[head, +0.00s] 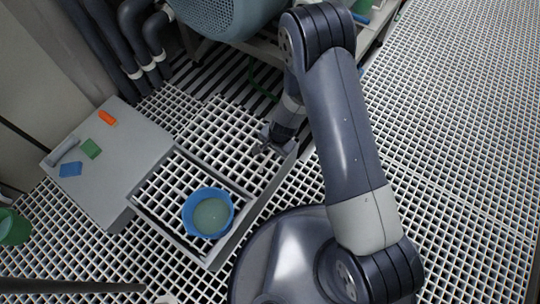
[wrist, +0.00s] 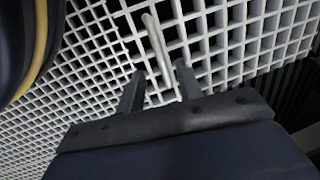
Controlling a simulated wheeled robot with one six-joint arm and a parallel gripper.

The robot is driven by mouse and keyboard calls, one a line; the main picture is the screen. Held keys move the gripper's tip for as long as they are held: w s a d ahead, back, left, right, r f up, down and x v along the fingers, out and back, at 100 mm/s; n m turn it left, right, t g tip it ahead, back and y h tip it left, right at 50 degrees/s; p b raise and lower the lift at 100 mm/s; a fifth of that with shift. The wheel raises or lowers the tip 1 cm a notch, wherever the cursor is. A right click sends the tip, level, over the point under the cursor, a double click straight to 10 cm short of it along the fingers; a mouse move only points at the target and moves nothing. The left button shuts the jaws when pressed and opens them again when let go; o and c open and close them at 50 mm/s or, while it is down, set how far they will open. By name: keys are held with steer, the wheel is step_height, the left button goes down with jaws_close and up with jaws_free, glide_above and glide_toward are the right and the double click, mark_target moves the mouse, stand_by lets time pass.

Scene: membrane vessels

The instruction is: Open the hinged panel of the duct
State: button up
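My gripper (head: 268,142) points down over a light grating panel (head: 222,142) in the head view. In the wrist view my gripper (wrist: 158,82) has its two fingers apart, with a light grey bar handle (wrist: 155,42) between and beyond them. The handle lies along the grating (wrist: 205,50), with a gap to each finger. I cannot tell how deep the fingers are beside it. The grating panel looks like the duct's hinged panel, lying flat, but its hinge cannot be made out. My forearm and wrist hide part of its right side.
A blue bucket (head: 188,213) stands inside a grey-walled frame (head: 240,228) just below the panel. A grey box (head: 135,150) with small coloured pieces is on the left. A large blue-grey vessel (head: 222,12) and dark pipes (head: 133,35) stand at the top. Grating at right is clear.

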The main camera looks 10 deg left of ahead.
mark_target(269, 156)
steer(key=shift+w+a+f+b, duration=0.1)
steer(key=shift+a+f+b, duration=0.1)
steer(key=shift+f, duration=0.55)
steer(key=shift+w+a+f+b, duration=0.1)
steer(key=shift+f+b, duration=0.15)
steer(key=shift+f, duration=0.5)
steer(key=shift+a+f+b, duration=0.1)
steer(key=shift+f+b, duration=0.1)
steer(key=shift+f, duration=0.55)
jaws_close()
steer(key=shift+r, duration=0.1)
